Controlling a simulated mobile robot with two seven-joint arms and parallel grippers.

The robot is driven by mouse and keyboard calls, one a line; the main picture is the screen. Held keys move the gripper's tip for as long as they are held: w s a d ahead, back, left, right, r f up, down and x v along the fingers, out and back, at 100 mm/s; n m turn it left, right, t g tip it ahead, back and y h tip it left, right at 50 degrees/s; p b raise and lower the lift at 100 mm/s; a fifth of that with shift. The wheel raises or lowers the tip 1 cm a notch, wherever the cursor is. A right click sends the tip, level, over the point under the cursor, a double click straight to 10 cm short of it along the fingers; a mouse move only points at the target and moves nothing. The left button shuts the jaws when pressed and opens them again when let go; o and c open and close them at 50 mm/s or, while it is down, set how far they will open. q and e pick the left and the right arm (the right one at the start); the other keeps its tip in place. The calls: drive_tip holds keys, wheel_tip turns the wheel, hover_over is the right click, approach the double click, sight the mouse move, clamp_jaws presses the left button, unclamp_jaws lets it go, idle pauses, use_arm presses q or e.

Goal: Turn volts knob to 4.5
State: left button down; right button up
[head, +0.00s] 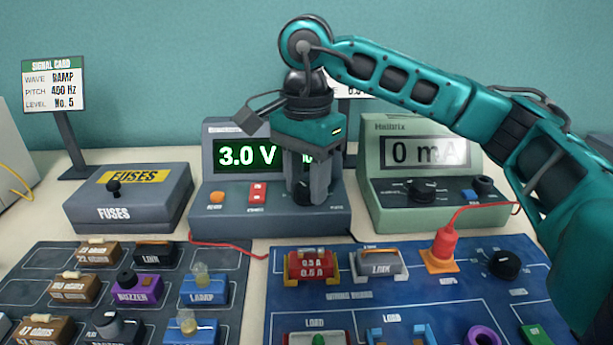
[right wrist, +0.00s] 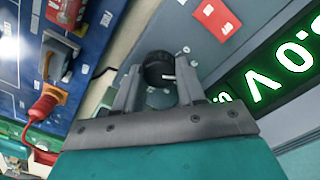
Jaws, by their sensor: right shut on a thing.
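The grey power supply (head: 270,222) stands at the back middle, and its green display (head: 247,155) reads 3.0 V. A second readout beside it is mostly hidden by my right gripper. The black volts knob (head: 302,192) is on its front panel, partly hidden by the fingers. It also shows in the right wrist view (right wrist: 158,68), with a white pointer mark. My right gripper (head: 308,196) comes down from above and is shut on the knob, one finger on each side. My left gripper is in neither view.
A green meter (head: 435,205) reading 0 mA stands close on the right. A FUSES box (head: 130,205) is on the left. The blue wiring board (head: 400,290) with several blocks and a red plug (head: 443,248) lies in front. A signal card (head: 54,86) stands behind left.

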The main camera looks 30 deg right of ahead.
sight(306, 187)
drive_tip(key=shift+m, duration=1.5)
drive_tip(key=o, duration=1.1)
drive_tip(key=shift+c, duration=0.2)
wheel_tip(306, 187, up, 13)
drive_tip(key=p, duration=0.5)
